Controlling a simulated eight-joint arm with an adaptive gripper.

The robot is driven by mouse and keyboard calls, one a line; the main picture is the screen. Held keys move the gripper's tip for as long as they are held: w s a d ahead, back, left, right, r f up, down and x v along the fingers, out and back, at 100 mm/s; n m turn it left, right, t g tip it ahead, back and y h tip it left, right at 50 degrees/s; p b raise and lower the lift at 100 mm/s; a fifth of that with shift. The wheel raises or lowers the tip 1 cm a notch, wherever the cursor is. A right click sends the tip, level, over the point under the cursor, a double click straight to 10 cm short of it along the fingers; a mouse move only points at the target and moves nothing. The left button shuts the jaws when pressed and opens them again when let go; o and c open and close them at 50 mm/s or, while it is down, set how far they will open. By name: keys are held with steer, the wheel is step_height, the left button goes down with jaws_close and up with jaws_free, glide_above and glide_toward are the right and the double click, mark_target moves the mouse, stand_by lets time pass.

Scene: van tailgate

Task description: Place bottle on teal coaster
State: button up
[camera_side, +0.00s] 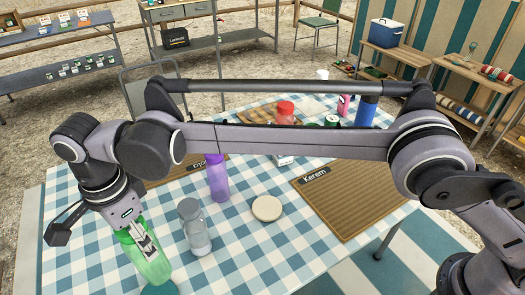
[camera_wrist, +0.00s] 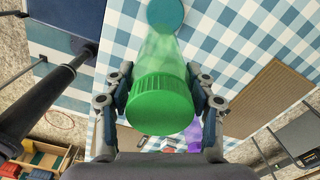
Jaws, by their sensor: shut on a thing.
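A green see-through bottle (camera_side: 152,262) with a ridged green cap (camera_wrist: 160,103) is held between the two fingers of my gripper (camera_side: 147,242). In the wrist view my gripper (camera_wrist: 161,100) has one finger on each side of the bottle near its cap. A round teal coaster (camera_side: 159,289) shows at the bottom edge of the side view, just below the bottle's base. The coaster (camera_wrist: 166,12) also shows at the top of the wrist view, partly behind the bottle's lower end. I cannot tell whether the base touches it.
A clear bottle with a grey cap (camera_side: 195,233) and a purple bottle (camera_side: 217,178) stand right of my gripper. A cream round coaster (camera_side: 267,208) and a brown mat (camera_side: 345,200) lie farther right on the checked tablecloth (camera_side: 240,265). More items stand behind my arm.

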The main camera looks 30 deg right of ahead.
mark_target(152, 263)
steer(key=shift+f, duration=4.95)
steer(key=o, duration=1.5)
steer(key=shift+r, duration=0.1)
